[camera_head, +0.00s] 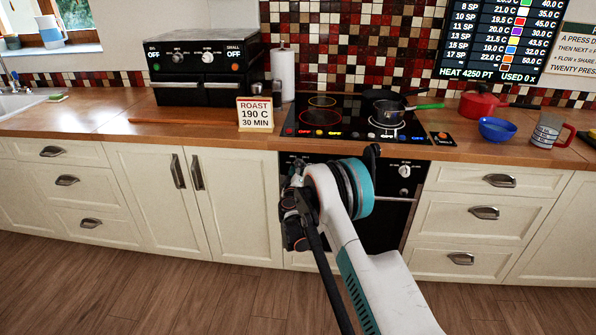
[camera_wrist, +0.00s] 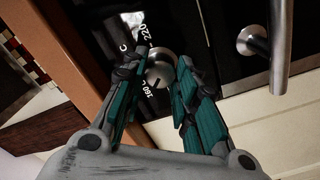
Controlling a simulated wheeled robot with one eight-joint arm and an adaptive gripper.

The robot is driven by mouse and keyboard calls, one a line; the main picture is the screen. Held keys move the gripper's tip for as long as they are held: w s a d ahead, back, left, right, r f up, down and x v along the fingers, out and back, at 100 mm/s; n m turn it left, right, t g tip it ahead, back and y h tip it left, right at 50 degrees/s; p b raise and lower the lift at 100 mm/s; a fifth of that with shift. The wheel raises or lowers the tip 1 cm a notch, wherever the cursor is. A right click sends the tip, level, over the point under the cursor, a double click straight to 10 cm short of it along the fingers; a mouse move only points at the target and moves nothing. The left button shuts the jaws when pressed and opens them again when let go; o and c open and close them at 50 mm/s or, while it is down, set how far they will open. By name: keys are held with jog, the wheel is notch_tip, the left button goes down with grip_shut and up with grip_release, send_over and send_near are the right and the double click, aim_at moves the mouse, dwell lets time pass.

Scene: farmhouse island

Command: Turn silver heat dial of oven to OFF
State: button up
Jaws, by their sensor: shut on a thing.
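The silver heat dial (camera_wrist: 160,69) is on the black oven front in the wrist view, with white markings reading 160, 220 and C around it. My gripper (camera_wrist: 154,76) has its teal-padded fingers on both sides of the dial and is shut on it. The fingers cover part of the dial's edge and scale. I cannot tell its exact setting. In the camera_head view, my gripper (camera_head: 292,190) is at the left of the black oven front (camera_head: 385,215), under the counter. My arm hides much of the oven there, including the held dial.
A silver door handle (camera_wrist: 280,60) sticks out beside the gripper. Another white-silver oven knob (camera_head: 404,171) is at the right. Floor in front is clear.

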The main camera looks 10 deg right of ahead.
jog(key=n, duration=0.4)
jog(key=shift+n, duration=0.3)
jog(key=n, duration=0.4)
jog(key=shift+a+n, duration=0.1)
jog(key=shift+n, duration=0.3)
jog(key=o, duration=1.1)
jog(key=shift+f, duration=0.1)
jog(key=v, duration=1.2)
